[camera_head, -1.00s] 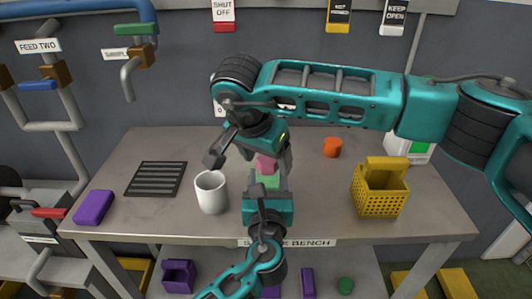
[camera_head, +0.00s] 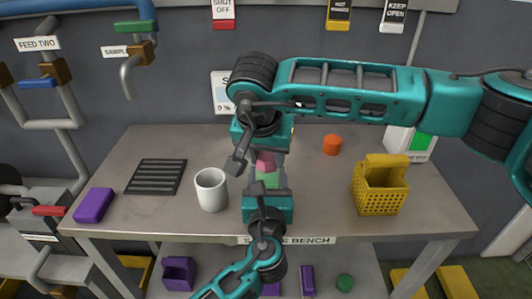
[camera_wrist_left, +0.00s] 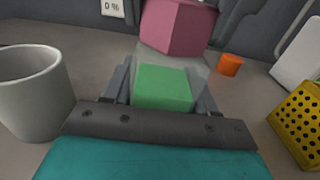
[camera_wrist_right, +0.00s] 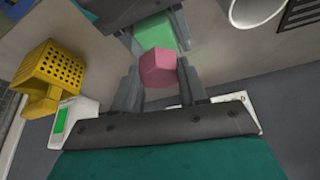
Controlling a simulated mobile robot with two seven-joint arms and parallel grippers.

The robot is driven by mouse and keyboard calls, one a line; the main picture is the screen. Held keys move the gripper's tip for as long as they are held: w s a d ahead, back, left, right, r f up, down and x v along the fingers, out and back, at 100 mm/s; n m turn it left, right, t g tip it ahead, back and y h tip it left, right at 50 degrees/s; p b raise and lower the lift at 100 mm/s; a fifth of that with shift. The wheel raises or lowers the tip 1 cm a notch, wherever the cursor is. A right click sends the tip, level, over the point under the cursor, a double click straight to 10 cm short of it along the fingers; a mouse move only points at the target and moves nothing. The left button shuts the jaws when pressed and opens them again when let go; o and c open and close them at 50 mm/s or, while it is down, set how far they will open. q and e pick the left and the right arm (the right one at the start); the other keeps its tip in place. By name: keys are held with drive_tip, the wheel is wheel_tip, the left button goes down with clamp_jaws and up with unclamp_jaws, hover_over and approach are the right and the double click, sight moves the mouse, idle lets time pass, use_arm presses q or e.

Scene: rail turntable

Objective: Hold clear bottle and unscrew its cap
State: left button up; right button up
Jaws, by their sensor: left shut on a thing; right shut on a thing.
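The clear bottle stands upright near the front middle of the bench. Its green part (camera_head: 267,180) shows in the head view, and its see-through upper part shows in the left wrist view (camera_wrist_left: 150,57). A pink faceted cap (camera_head: 265,161) is on top; it shows whole in the right wrist view (camera_wrist_right: 158,68). My left gripper (camera_head: 267,188) is shut around the bottle's body from the front. My right gripper (camera_wrist_right: 160,80) is shut on the cap from above, its fingers on opposite sides. In the head view my right wrist partly hides the cap.
A white cup (camera_head: 211,190) stands close left of the bottle. A black slatted mat (camera_head: 155,177) and a purple block (camera_head: 94,205) lie farther left. An orange cylinder (camera_head: 332,145), a yellow basket (camera_head: 380,190) and a white-and-green box (camera_head: 412,140) stand to the right.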

drive_tip(key=n+y, duration=0.1)
drive_tip(key=n, duration=0.1)
drive_tip(key=shift+n, duration=0.3)
drive_tip(key=n, duration=0.1)
drive_tip(key=n+y, duration=0.1)
drive_tip(key=n, duration=0.1)
drive_tip(key=shift+d+n, duration=0.2)
drive_tip(key=shift+n, duration=0.1)
drive_tip(key=shift+n+y, duration=0.6)
drive_tip(key=shift+n, duration=0.6)
drive_tip(key=o, duration=1.3)
drive_tip(key=shift+o, duration=0.2)
